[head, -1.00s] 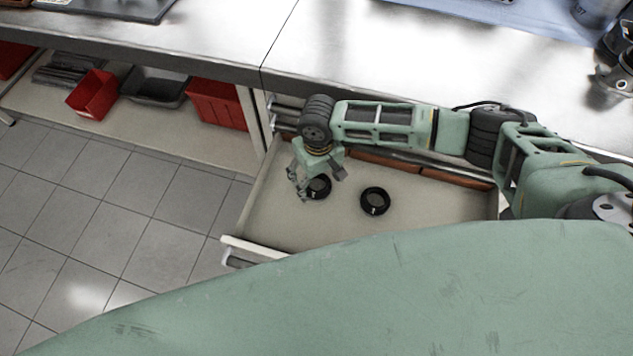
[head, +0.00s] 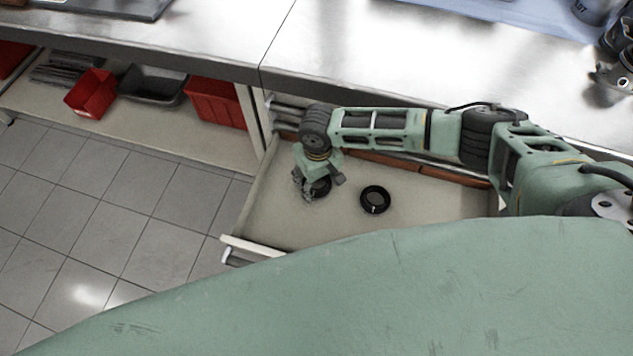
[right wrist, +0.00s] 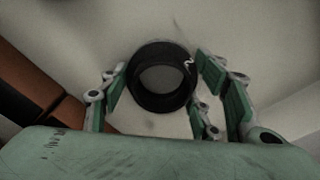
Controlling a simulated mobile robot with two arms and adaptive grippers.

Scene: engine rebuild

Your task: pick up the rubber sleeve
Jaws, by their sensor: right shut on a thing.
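A black rubber sleeve (head: 321,189), a short thick ring, is in the open drawer and partly hidden by my right gripper (head: 319,186). In the right wrist view the sleeve (right wrist: 160,102) sits between the green finger pads, with a small white mark on its rim. My right gripper is shut on it, low over the drawer floor. A second, similar black ring (head: 375,209) lies on the drawer floor to the right, apart from the gripper. My left gripper is not in view.
The drawer (head: 285,220) stands open below the steel worktop (head: 380,60). Brown-orange boxes (head: 453,174) line its back edge. Red bins (head: 215,103) and a dark tray (head: 155,87) are on the shelf at left. The drawer floor around the second ring is clear.

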